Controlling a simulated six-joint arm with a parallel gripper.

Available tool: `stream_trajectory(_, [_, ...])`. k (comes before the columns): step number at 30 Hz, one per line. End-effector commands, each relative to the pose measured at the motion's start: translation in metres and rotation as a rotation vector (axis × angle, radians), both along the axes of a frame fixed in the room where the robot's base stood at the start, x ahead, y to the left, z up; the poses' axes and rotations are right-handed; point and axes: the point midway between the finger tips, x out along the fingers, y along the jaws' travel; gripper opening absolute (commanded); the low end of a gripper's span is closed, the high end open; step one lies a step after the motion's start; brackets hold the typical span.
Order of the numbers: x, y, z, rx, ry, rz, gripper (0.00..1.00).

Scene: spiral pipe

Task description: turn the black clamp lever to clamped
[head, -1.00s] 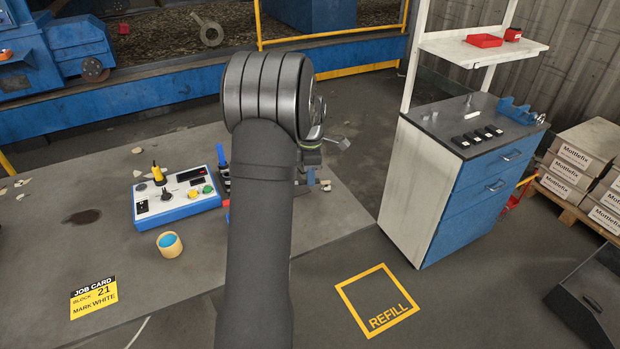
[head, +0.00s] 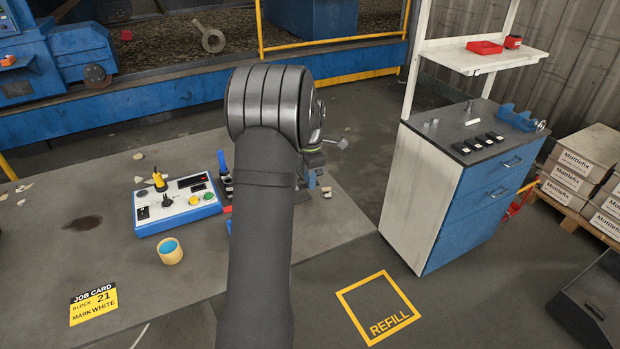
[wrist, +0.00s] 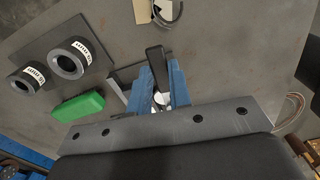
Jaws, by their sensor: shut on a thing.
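The black clamp lever (wrist: 155,62) shows in the middle of the wrist view, its dark end pointing up in the picture. My gripper (wrist: 161,70) has its two blue fingers on either side of the lever and is shut on it. The lower part of the lever and the clamp under it are mostly hidden between the fingers. In the head view my wrist and forearm cover the lever, and only a small blue part of my gripper (head: 312,178) shows beyond them.
Two black rings (wrist: 70,60) with white labels and a green block (wrist: 78,107) lie left of the fingers. A control box (head: 177,203) and a cup with blue contents (head: 170,250) stand on the bench (head: 130,300). A blue-drawered cabinet (head: 480,205) is at right.

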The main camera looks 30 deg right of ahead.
Motion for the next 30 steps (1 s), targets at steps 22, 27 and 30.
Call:
stream_trajectory(22, [0.001, 0.000, 0.047, -0.002, -0.005, -0.001, 0.40])
stream_trajectory(27, [0.001, 0.000, 0.090, -0.004, -0.006, -0.001, 0.40])
stream_trajectory(30, [0.001, 0.000, 0.114, -0.003, -0.006, -0.001, 0.40])
